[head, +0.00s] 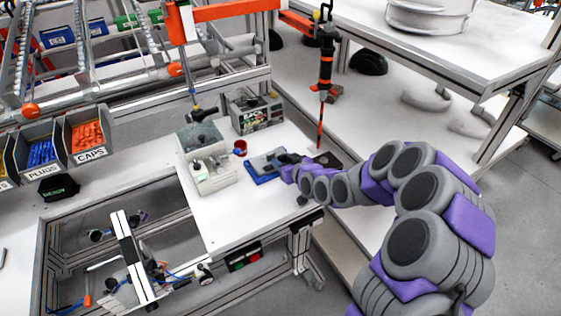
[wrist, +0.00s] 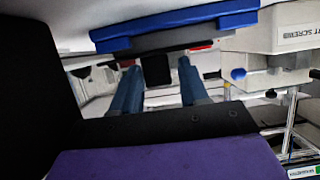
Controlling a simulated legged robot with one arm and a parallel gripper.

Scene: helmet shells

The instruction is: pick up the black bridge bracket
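A blue plate (head: 262,167) lies on the white worktop, with a dark grey piece (head: 268,157) on it. A flat black piece (head: 324,158) lies to the right of my gripper (head: 289,171). I cannot tell for sure which dark piece is the bridge bracket. In the wrist view, the two blue-grey fingers of my gripper (wrist: 158,82) stand apart. Their tips reach a dark bar (wrist: 178,42) beside the blue plate (wrist: 170,25). A dark patch shows between the tips; I cannot tell if they touch it. In the head view, my arm hides part of this area.
A white box-shaped device (head: 206,165) stands left of the plate, with a small red cup (head: 240,148) beside it. A grey machine (head: 257,113) stands behind. A screwdriver (head: 325,75) hangs above the worktop. The worktop's front (head: 230,222) is clear.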

